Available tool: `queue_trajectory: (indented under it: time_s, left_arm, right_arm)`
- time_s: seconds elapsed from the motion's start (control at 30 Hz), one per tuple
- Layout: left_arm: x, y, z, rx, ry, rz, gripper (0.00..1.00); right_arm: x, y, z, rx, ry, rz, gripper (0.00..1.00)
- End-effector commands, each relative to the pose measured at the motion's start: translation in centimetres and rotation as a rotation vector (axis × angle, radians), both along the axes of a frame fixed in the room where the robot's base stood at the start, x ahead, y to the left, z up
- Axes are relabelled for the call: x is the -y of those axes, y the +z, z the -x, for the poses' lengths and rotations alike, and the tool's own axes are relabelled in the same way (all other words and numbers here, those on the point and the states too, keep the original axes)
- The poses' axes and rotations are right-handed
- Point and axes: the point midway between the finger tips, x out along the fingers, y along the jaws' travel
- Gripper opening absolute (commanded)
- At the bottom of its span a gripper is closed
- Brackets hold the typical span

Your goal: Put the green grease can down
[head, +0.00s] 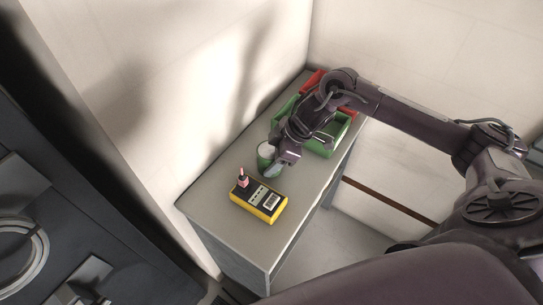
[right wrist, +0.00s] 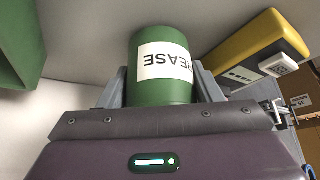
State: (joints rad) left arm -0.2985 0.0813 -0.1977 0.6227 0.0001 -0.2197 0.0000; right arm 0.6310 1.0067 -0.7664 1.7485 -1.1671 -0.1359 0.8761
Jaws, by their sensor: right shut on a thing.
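The green grease can (head: 265,152) with a white top is at my right gripper (head: 272,168) over the grey table, in the head view. In the right wrist view the can (right wrist: 160,90) fills the space between the fingers, its white label reading upside down. My right gripper (right wrist: 163,88) is shut on it. I cannot tell whether the can's base touches the table top. The gripper and wrist hide part of the can in the head view. My left gripper is in neither view.
A yellow meter (head: 258,199) lies near the table's front, with a small pink object (head: 242,178) at its left end. Green bins (head: 341,133) and a red bin (head: 314,78) stand toward the back. The near left of the table (head: 203,199) is bare. Walls rise behind.

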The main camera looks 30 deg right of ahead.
Motion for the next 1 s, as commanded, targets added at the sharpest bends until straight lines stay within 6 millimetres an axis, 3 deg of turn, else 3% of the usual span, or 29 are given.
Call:
queue_trajectory:
  time_s: [0.37, 0.4, 0.53, 0.83, 1.0]
  left_arm:
    - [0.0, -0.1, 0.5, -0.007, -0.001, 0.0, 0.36]
    - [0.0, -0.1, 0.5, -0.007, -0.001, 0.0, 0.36]
    - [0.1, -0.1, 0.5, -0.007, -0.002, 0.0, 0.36]
    - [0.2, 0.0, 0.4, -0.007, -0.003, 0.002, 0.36]
    - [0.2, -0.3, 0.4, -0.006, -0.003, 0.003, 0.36]
  right_arm:
    - [0.0, -0.5, 0.0, 0.001, 0.001, -0.002, 0.27]
    - [0.0, -0.5, 0.0, 0.0, 0.0, 0.0, 0.63]
    - [0.0, -0.5, 0.0, 0.0, 0.001, 0.0, 0.8]
    - [0.0, -0.3, 0.0, 0.0, 0.001, 0.0, 0.81]
    - [0.8, 1.1, 0.2, 0.004, -0.001, 0.0, 0.81]
